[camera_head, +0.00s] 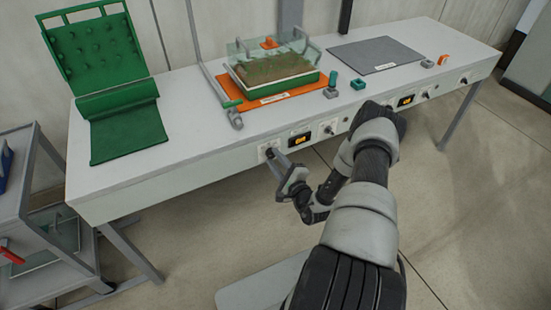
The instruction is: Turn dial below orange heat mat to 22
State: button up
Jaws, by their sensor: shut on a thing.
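The orange heat mat (234,93) lies on the bench top with a green-rimmed tray (307,82) on it. Below the mat, the bench's front panel carries a small display (300,140) with orange digits too small to read. Left of the display is a light dial plate (263,149). My gripper (272,154) reaches up to this plate from the lower right and is shut on the dial there. The dial itself is mostly hidden by the fingers, so its setting cannot be read. Another control (328,129) sits right of the display.
A grey mat (375,54) lies farther right, with a second display (406,100) below it. Small green, grey and orange items stand on the bench. A green mat (127,130) lies at left. A grey cart (35,190) stands at far left; open floor lies in front.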

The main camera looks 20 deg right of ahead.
jog(key=shift+n, duration=1.5)
jog(key=o, duration=1)
jog(key=shift+o, duration=0.2)
jog(key=s+p, duration=0.1)
jog(key=s, duration=1.6)
jog(key=shift+s+d+r, duration=0.2)
jog(key=shift+d+r, duration=0.1)
jog(key=shift+r, duration=0.1)
